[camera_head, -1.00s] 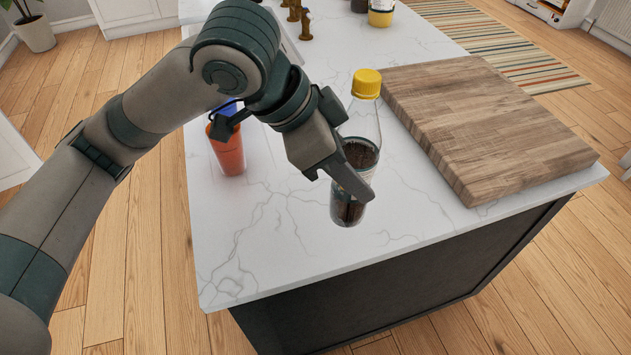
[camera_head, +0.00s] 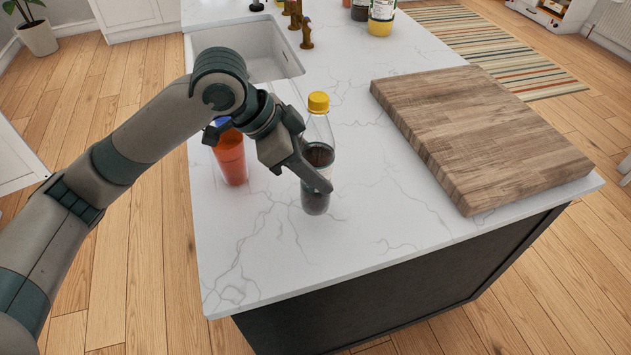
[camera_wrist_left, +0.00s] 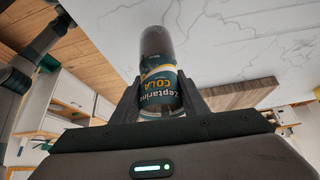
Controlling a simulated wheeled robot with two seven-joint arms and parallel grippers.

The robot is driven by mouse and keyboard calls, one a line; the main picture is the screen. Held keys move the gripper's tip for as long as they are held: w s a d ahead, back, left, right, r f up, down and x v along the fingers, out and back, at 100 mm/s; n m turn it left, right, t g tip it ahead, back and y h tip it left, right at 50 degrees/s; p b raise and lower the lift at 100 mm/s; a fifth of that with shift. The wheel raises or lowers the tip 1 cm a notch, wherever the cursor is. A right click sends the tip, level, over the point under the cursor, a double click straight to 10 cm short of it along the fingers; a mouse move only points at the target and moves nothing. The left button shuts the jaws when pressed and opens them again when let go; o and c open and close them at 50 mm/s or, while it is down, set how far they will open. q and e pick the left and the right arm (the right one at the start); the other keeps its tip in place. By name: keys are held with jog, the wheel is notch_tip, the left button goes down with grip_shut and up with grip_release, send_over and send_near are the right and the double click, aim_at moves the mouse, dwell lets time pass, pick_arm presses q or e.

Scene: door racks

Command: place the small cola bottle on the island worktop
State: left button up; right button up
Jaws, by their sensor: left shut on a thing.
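The small cola bottle (camera_head: 318,153) has a yellow cap and dark cola inside. It stands upright over the near part of the white marbled island worktop (camera_head: 375,215). My left gripper (camera_head: 318,178) is shut on the bottle's side, with one finger across its front in the head view. In the left wrist view the bottle (camera_wrist_left: 160,88) shows its cola label between the two fingers. The bottle's base is at or very close to the worktop; I cannot tell whether it touches. My right gripper is not in view.
An orange-red bottle (camera_head: 231,158) with a blue top stands just left of my gripper. A thick wooden board (camera_head: 480,130) lies to the right. A sink (camera_head: 250,50) and brass taps (camera_head: 305,30) are behind. The near worktop is clear.

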pick_arm(q)
jog(key=shift+f, duration=0.1)
jog(key=shift+f, duration=0.3)
jog(key=shift+f+p, duration=0.55)
jog(key=shift+f, duration=1.05)
jog(key=o, duration=1.4)
jog(key=shift+c, duration=0.2)
jog(key=shift+a, duration=0.1)
